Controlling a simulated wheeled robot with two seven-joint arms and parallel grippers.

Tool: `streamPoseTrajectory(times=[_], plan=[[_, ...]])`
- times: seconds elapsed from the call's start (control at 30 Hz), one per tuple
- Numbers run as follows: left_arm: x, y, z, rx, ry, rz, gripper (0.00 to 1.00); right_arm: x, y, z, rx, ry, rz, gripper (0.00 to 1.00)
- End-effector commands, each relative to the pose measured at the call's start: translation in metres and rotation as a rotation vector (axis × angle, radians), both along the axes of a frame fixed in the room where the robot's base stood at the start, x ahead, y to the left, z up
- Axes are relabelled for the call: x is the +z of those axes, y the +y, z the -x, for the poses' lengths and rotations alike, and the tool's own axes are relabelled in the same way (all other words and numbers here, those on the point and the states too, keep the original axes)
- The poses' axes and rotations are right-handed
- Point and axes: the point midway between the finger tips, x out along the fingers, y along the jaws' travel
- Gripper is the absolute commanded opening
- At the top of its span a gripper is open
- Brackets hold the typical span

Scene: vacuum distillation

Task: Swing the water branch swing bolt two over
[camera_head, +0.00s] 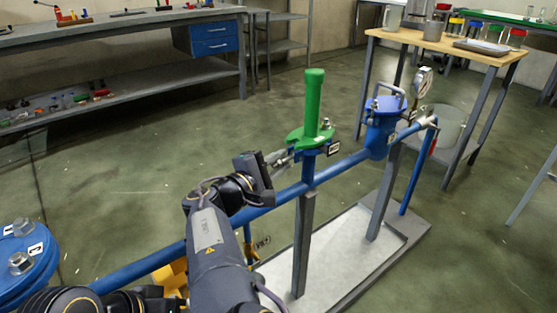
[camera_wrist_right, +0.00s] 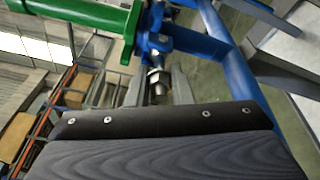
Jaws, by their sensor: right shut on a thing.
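The blue water branch pipe (camera_head: 340,165) runs across the head view, with a green upright cylinder on a green flange (camera_head: 313,105) on its branch. The green part also shows in the right wrist view (camera_wrist_right: 85,20). My right gripper (camera_head: 281,160) is at the left side of the flange. In the right wrist view its two grey fingers (camera_wrist_right: 158,88) are around a metal swing bolt with a nut (camera_wrist_right: 157,80), beside the blue bracket. The fingers partly hide the bolt in the head view. Another bolt (camera_head: 325,123) shows on the flange's right side. My left gripper is out of view.
A blue lidded fitting (camera_head: 382,110) and a gauge (camera_head: 423,82) stand to the right along the pipe. A blue round flange with large nuts (camera_head: 22,250) is at lower left. Grey posts (camera_head: 304,240) rise from the white-topped base.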

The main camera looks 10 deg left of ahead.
Motion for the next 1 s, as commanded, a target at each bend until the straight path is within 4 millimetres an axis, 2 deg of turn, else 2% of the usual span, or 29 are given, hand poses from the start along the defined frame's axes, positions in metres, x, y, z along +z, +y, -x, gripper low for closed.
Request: streamPoseTrajectory(times=[0.03,0.5,0.7,1.0], plan=[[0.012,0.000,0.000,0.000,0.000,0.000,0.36,0.007,-0.001,-0.001,-0.001,0.019,-0.017,0.00],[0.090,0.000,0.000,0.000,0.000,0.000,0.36,0.025,-0.003,-0.002,-0.003,0.255,-0.250,0.00],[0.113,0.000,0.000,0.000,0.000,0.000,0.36,0.027,-0.005,-0.004,-0.004,0.338,-0.334,0.00],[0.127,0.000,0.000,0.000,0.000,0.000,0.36,0.027,-0.005,-0.005,-0.002,0.403,-0.398,0.00]])
